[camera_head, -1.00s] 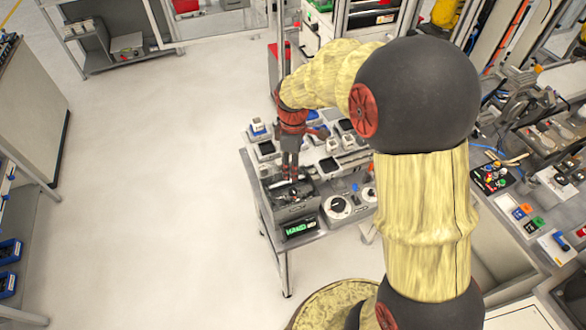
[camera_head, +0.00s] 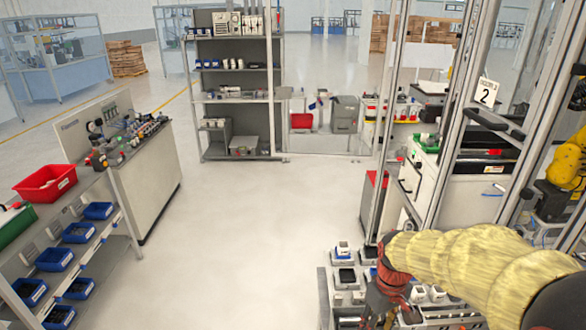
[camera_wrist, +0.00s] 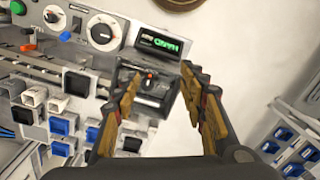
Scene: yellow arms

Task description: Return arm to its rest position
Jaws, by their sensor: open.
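My yellow arm (camera_head: 470,260) reaches in from the lower right of the head view. My gripper (camera_head: 378,318) hangs from its red wrist over the work table, and its tips are close to the bottom edge of the picture. In the wrist view my gripper (camera_wrist: 160,84) shows two spread fingers with nothing between them. Beyond the fingers is a grey box (camera_wrist: 166,108) with a dark inside and a small red-marked item in it. I cannot tell the exact gap between the fingertips and the box.
A panel with dials (camera_wrist: 102,32) and a green-lit display (camera_wrist: 160,44) are near the fingers. Several blue-and-white blocks (camera_wrist: 60,126) stand left. A metal frame post (camera_head: 384,130) rises behind the arm. Open floor (camera_head: 240,230) lies left; a shelf rack (camera_head: 236,85) stands at the back.

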